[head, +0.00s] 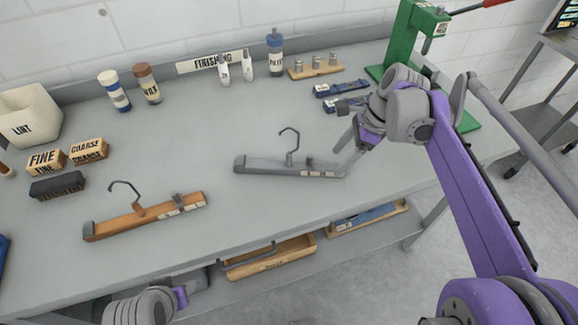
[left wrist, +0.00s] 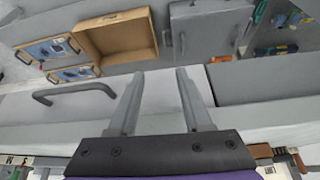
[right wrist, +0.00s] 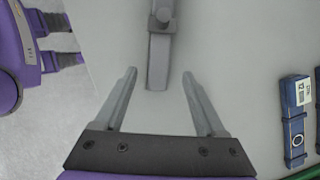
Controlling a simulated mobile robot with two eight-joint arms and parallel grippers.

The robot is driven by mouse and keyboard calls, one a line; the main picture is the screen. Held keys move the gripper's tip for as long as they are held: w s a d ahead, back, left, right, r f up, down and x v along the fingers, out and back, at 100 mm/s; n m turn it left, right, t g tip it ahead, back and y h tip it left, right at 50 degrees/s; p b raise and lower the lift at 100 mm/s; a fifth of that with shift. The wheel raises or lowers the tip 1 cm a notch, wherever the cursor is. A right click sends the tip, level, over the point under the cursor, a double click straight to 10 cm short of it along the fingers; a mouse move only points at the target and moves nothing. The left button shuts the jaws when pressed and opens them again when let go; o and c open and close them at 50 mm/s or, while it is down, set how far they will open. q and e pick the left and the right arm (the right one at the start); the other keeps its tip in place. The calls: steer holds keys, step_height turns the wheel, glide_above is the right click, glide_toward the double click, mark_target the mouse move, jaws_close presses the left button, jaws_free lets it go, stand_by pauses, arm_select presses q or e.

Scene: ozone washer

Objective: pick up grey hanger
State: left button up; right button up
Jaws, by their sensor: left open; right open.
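The grey hanger (head: 262,168) lies on the workbench in the middle of the head view, with a dark hook pointing up. In the right wrist view the end of the grey hanger (right wrist: 158,62) lies ahead of the fingers, roughly centred between them. My right gripper (head: 347,150) is at the right end of the hanger, open and empty; its fingers (right wrist: 158,75) are apart. My left gripper (left wrist: 160,72) is open and empty; the head view shows only its wrist, at the bottom edge, and its wrist view faces the lower shelf.
A wooden hanger (head: 150,217) lies left of the grey one. Bottles, blocks and a lint bin (head: 30,115) stand further back and left. A wooden tray (head: 270,260) is on the shelf below.

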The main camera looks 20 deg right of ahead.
mark_target(332, 166)
steer(key=x, duration=0.3)
steer(key=shift+s+a+f, duration=0.1)
steer(key=shift+f, duration=0.1)
jaws_close()
